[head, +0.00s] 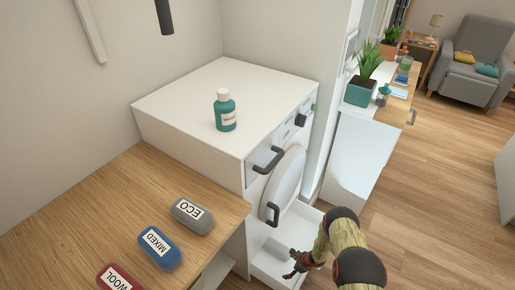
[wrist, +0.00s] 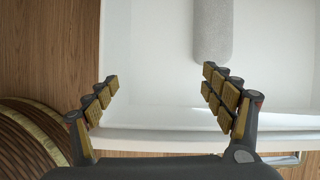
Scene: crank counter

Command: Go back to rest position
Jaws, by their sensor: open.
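My gripper (head: 291,264) is low at the right of the counter, over the open white drawer (head: 311,213) at the foot of the white machine (head: 190,110). In the wrist view my gripper (wrist: 160,88) is open, its two fingers wide apart with nothing between them. Beyond the right finger, a light grey rounded thing (wrist: 212,32) lies inside the drawer, which shows as a white floor and front wall (wrist: 150,140). The grey thing is apart from the fingers, and its far end is cut off by the frame edge.
A teal bottle (head: 225,113) with a white cap stands on the machine. Grey ECO (head: 180,219), blue MIXED (head: 166,262) and red WOOL (head: 108,272) blocks lie on the wooden counter (head: 90,205). The machine's round door (head: 288,181) has a dark handle. Wooden floor (head: 445,170) is open at right.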

